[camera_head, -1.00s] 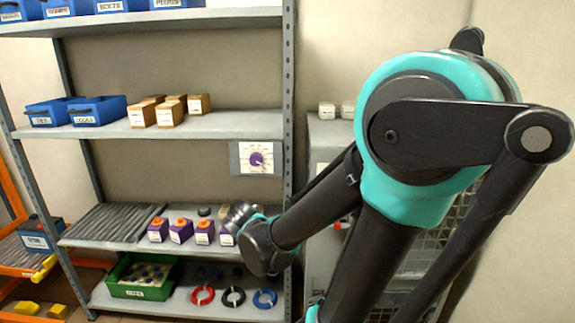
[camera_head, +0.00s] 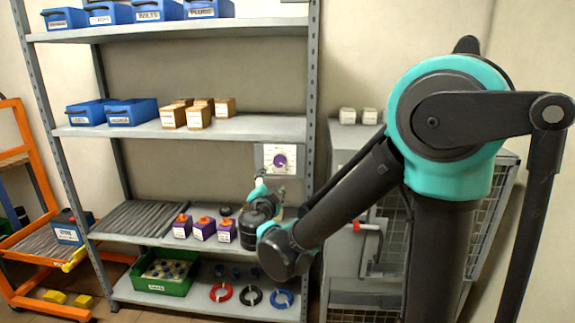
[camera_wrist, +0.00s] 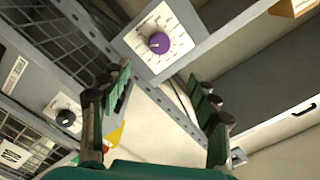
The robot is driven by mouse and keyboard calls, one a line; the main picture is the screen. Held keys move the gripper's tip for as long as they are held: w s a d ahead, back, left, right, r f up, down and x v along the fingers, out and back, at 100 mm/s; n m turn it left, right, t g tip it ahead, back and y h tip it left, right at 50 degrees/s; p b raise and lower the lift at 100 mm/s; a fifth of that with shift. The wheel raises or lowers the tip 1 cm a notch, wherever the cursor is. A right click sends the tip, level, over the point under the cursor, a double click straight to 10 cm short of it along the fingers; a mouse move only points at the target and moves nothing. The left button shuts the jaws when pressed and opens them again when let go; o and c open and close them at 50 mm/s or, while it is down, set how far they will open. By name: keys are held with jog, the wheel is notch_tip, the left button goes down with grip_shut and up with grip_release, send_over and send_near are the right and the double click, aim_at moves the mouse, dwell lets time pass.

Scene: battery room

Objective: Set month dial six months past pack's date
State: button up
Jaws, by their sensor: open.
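The dial, a purple knob (camera_head: 280,160) on a pale square plate with marks around it, is fixed on the shelf's right side below the middle shelf. It also shows in the wrist view (camera_wrist: 159,42), tilted, with marks too small to read. My gripper (camera_wrist: 163,90) is open and empty, its green-padded fingers apart, with the knob beyond the fingertips near the top of that view. In the head view my gripper (camera_head: 260,186) is just below and left of the dial plate.
Purple boxes with orange caps (camera_head: 204,229) stand on the lower shelf (camera_head: 120,238), close left of my wrist. Brown boxes (camera_head: 199,117) and blue bins (camera_head: 131,112) are above. A second dial with a black knob (camera_wrist: 65,118) shows left in the wrist view.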

aim_at(279, 162)
jog(key=w, duration=1.6)
jog(key=shift+w+d, duration=0.1)
jog(key=shift+d, duration=0.2)
jog(key=shift+c, duration=0.6)
jog(key=c, duration=1)
jog(key=shift+c, duration=0.2)
